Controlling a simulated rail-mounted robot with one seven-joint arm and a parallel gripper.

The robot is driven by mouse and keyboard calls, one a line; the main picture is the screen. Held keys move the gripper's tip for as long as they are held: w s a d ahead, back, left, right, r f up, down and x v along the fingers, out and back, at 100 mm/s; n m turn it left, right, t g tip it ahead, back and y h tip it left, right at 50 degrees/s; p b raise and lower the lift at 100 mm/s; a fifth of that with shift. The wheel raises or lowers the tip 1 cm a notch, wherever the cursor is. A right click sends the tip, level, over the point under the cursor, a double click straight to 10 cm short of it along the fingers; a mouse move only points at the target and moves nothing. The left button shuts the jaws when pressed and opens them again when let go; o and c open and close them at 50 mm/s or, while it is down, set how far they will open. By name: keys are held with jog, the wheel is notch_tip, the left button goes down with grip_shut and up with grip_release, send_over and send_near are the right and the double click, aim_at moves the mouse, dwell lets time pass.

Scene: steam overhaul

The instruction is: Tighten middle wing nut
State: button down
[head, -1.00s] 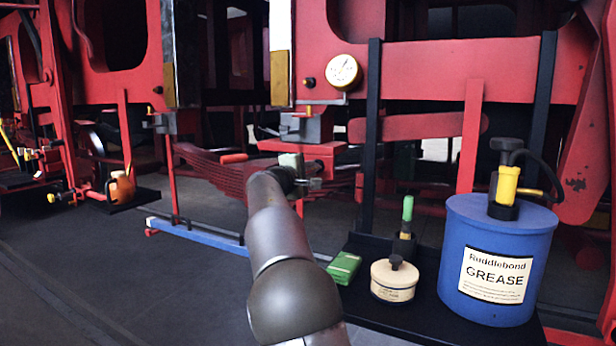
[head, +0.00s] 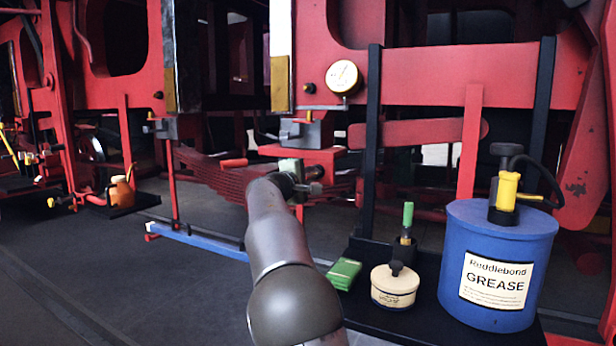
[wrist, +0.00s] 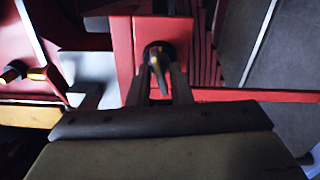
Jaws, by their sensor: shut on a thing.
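In the wrist view the middle wing nut (wrist: 157,62) is a small dark metal piece on a threaded stud, in front of a red plate (wrist: 123,50). The two fingers of my gripper (wrist: 163,80) reach up on either side of it and are shut on its wing. In the head view my gripper (head: 312,184) is at the red bracket (head: 300,152) below the frame, beside the leaf spring (head: 222,178). The nut is hidden there behind my gripper and arm.
A brass-tipped fitting (wrist: 14,73) sits left in the wrist view. A black shelf at the right carries a blue grease drum (head: 495,265), a cream tin (head: 394,288) and a green box (head: 344,273). A pressure gauge (head: 343,76) hangs above.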

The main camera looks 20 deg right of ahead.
jog(key=c, duration=1.6)
grip_release()
jog(key=shift+d, duration=0.1)
jog(key=shift+o, duration=0.2)
jog(key=b+v, duration=0.2)
jog(key=v, duration=1.5)
jog(key=shift+a, duration=0.25)
jog(key=shift+s+r, duration=0.1)
